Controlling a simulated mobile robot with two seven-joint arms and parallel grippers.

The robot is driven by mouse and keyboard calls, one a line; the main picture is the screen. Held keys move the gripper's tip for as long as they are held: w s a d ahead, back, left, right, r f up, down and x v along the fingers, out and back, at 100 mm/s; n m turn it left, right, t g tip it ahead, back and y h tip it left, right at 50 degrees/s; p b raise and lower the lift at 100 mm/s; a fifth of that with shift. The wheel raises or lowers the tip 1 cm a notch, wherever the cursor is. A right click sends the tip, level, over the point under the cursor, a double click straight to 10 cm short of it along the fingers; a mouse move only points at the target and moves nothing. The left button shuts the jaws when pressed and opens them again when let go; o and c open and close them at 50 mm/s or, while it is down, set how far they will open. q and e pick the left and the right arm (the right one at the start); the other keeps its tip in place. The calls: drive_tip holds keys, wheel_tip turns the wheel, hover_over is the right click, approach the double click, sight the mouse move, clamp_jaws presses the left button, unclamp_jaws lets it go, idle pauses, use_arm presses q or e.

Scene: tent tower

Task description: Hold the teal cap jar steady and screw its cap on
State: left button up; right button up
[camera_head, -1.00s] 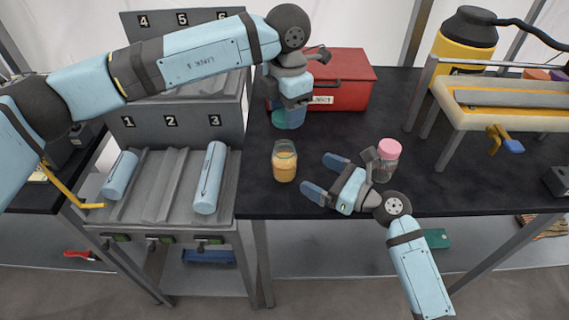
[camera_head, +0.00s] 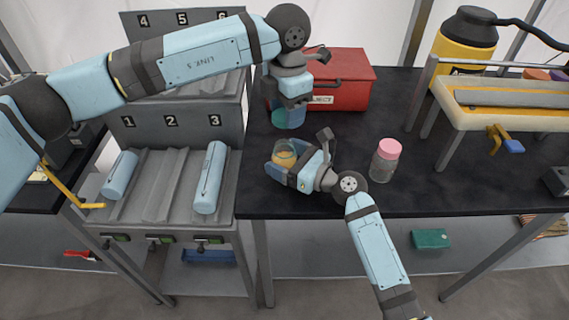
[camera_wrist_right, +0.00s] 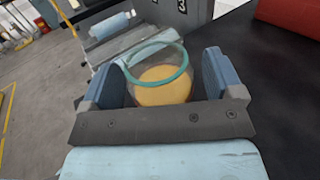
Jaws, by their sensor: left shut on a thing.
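The open glass jar (camera_head: 285,150) with orange contents stands on the black table. In the right wrist view the jar (camera_wrist_right: 163,85) shows a teal ring at its rim and no cap on it. My right gripper (camera_head: 280,165) is open around the jar, with one finger on each side and gaps visible in the wrist view (camera_wrist_right: 160,80). My left gripper (camera_head: 290,105) is shut on a teal piece (camera_head: 288,119), which looks like the cap, behind the jar. The gripper partly hides this piece.
A pink-capped jar (camera_head: 386,160) stands to the right. A red box (camera_head: 345,85) is behind my left gripper. A grey rack with blue cylinders (camera_head: 210,178) stands at the left, and a yellow-and-white machine (camera_head: 510,105) at the right. The table between the pink-capped jar and the machine is clear.

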sight(287, 145)
drive_tip(key=c, duration=1.2)
use_arm(q)
drive_tip(key=shift+f, duration=2.5)
use_arm(e)
drive_tip(key=shift+o, duration=0.2)
use_arm(q)
drive_tip(key=shift+f, duration=0.1)
drive_tip(key=shift+f, duration=0.75)
drive_tip(key=shift+f, duration=0.6)
